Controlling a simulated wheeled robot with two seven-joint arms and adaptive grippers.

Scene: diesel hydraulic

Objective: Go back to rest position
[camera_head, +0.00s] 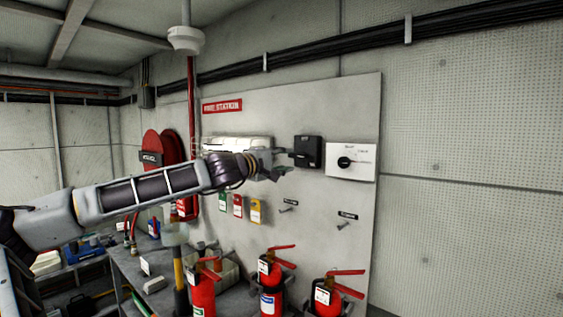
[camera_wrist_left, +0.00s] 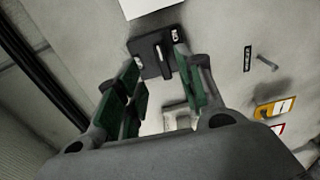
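My left arm reaches in from the left in the head view. Its gripper (camera_head: 282,162) is in front of the wall board (camera_head: 325,110), just left of a small black box (camera_head: 308,158). In the left wrist view the green-padded fingers (camera_wrist_left: 158,88) are spread apart with nothing held between them. The black box (camera_wrist_left: 153,58) shows beyond the fingertips there; I cannot tell whether they touch it. My right gripper is in neither view.
A white dial plate with a black knob (camera_head: 345,162) is right of the black box. Several red extinguishers (camera_head: 271,300) stand below. Colored tags (camera_head: 238,206) and wall pegs (camera_head: 288,210) are under the arm. A red hose reel (camera_head: 172,148) is at left.

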